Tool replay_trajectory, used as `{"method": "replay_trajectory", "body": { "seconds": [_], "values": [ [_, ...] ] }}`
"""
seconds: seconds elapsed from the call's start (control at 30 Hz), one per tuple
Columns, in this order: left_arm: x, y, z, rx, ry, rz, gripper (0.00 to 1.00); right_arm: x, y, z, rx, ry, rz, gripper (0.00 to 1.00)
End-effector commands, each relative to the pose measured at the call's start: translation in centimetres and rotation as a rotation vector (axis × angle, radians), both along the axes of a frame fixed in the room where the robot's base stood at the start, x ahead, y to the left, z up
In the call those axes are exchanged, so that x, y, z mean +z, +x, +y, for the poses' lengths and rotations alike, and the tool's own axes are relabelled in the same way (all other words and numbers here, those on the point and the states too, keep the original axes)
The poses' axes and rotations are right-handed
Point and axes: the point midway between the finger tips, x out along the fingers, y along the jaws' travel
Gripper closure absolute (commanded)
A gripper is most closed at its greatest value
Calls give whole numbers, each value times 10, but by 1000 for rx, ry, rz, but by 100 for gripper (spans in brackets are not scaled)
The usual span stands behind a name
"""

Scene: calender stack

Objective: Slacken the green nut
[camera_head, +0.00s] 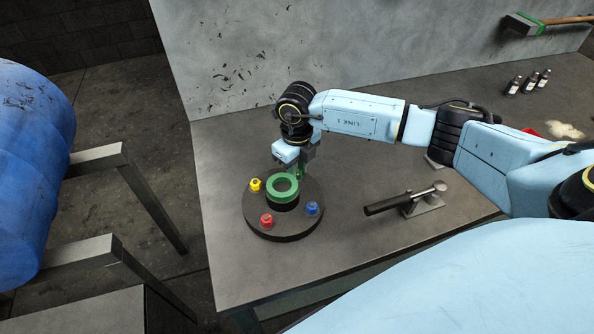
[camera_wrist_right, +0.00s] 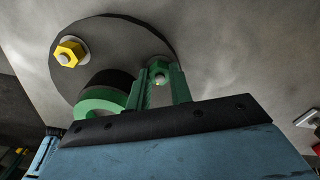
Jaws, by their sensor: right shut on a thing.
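The green nut (camera_wrist_right: 158,68) sits on a dark round plate (camera_head: 250,218), at the plate's far side. It shows between the two fingers of my right gripper (camera_wrist_right: 160,88) in the wrist view. In the head view my right gripper (camera_head: 301,168) points down at the plate's far edge and mostly hides the nut. The right gripper is shut on the green nut. My left gripper is in neither view.
A thick green ring (camera_head: 283,188) rises at the plate's middle, close to the gripper. Yellow (camera_head: 256,185), red (camera_head: 267,220) and blue (camera_head: 312,208) nuts sit around it. A black-handled tool (camera_head: 385,205) lies to the right. Small bottles (camera_head: 529,82) stand far right.

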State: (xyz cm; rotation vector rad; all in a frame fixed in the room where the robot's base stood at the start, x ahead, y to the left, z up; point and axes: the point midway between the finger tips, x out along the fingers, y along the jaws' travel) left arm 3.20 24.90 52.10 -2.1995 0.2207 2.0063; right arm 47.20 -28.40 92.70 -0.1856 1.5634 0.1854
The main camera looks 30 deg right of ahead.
Motion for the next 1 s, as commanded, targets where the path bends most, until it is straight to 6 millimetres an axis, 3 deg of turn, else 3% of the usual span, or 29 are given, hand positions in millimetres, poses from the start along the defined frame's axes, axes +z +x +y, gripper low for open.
{"method": "replay_trajectory", "body": {
  "seconds": [1.0],
  "values": [
    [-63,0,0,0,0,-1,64,-1,1,0,964,-1,-5,100]
  ]
}}
